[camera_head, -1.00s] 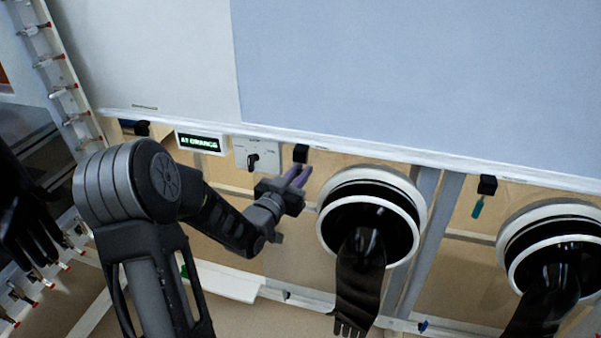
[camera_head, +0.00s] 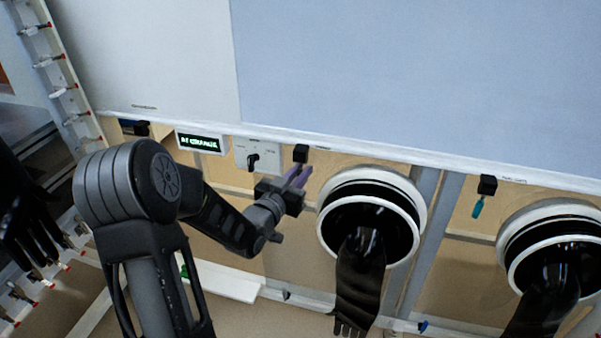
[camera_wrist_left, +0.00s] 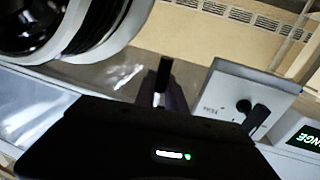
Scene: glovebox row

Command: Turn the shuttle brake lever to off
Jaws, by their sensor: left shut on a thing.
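My left gripper (camera_head: 297,177) is at the lower edge of the glovebox front, left of the nearest glove port. Its two purplish fingers point up to a small black block (camera_head: 300,153) on the frame. In the left wrist view the fingers (camera_wrist_left: 163,97) are closed around a dark bar (camera_wrist_left: 163,73), which I take to be the brake lever; the fingers hide much of it. No readable label confirms it, and its exact setting cannot be told. My right gripper is not in view.
A white switch plate with a black knob (camera_head: 252,160) is just left of the gripper, beside a lit green display (camera_head: 199,142). A glove port (camera_head: 372,178) with a hanging black glove (camera_head: 358,285) is close on the right. A teal-handled piece (camera_head: 478,207) hangs further right.

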